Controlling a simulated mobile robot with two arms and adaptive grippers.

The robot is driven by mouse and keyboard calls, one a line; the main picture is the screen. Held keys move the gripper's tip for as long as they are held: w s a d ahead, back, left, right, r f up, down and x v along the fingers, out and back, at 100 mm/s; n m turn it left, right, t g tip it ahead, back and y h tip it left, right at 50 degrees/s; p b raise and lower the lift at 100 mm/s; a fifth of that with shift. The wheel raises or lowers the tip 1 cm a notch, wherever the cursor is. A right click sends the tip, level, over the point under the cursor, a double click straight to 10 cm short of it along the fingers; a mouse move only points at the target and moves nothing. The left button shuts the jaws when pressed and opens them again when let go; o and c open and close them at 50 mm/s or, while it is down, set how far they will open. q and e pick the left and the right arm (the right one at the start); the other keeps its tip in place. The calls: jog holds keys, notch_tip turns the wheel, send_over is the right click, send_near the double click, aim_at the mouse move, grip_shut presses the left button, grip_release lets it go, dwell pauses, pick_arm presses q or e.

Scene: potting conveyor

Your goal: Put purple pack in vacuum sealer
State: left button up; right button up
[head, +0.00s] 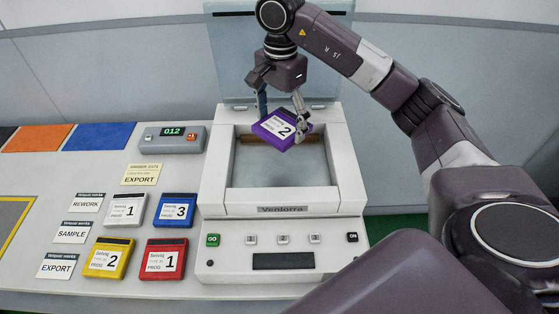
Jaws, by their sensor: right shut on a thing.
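The purple pack (270,133) has a white label with a "2". My right gripper (283,115) is shut on it and holds it tilted above the far part of the vacuum sealer's chamber. The vacuum sealer (214,190) is a white machine with its lid (228,60) raised at the back. Its chamber is open and looks empty, with a brown bar along the far side partly hidden behind the pack. My left gripper is not in view.
Left of the sealer lie a grey pack (123,210), a blue pack (175,210), a yellow pack (109,257) and a red pack (164,259). A grey device (172,138) reading "012" stands behind them. Paper labels, including "REWORK" (86,203), lie farther left.

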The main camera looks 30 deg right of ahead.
jog(key=p, duration=0.2)
send_over(279, 169)
notch_tip(279, 169, down, 7)
notch_tip(279, 169, down, 7)
jog(key=shift+s+r+p, duration=0.1)
jog(key=shift+r+p, duration=0.1)
jog(key=shift+p, duration=0.4)
jog(key=shift+d+f, duration=0.1)
jog(key=shift+f, duration=0.2)
jog(key=o, duration=1.3)
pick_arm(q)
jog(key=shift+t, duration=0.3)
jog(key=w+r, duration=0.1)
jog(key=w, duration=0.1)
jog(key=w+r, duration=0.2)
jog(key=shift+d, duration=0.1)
